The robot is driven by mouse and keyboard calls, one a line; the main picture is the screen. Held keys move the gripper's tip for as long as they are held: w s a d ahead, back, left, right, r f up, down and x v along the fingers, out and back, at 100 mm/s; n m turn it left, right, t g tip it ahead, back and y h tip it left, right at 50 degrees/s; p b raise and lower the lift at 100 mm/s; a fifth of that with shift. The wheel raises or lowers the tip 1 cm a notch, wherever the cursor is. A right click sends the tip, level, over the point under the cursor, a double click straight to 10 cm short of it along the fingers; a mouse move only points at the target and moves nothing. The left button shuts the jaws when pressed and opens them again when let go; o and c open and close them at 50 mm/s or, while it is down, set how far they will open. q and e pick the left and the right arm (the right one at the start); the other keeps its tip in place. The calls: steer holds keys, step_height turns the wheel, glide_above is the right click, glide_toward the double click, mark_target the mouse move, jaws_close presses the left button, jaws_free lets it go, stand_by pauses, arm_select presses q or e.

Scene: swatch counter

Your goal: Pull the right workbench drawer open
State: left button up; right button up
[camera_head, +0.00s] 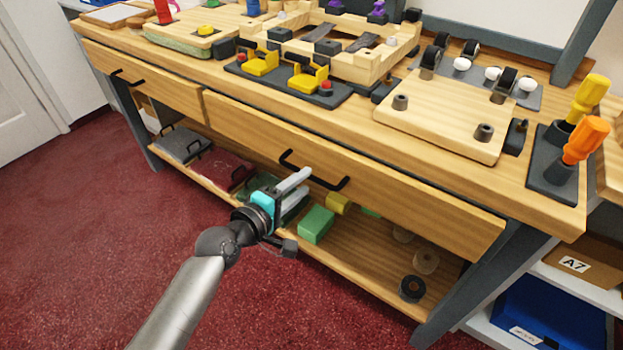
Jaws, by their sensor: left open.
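The right workbench drawer (405,187) is a wide wooden front under the worktop and looks closed. Its black bar handle (314,175) sits near the middle of the drawer front. No object shows between the fingers. I cannot tell whether a finger touches the handle. My right gripper is out of the picture.
The left drawer (140,82) with its own black handle looks closed. The lower shelf (345,262) holds a green block (316,224), rolls and dark cases. The worktop carries wooden fixtures and an orange-handled screwdriver (585,140). Red carpet (90,230) in front is clear.

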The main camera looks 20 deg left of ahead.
mark_target(311, 178)
arm_select(q)
steer(key=shift+b+x, duration=0.55)
steer(key=shift+x, duration=1.6)
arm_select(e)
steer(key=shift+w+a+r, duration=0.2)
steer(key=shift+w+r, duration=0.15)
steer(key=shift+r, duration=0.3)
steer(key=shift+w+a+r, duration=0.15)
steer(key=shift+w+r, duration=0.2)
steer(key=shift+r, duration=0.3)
arm_select(q)
jaws_close()
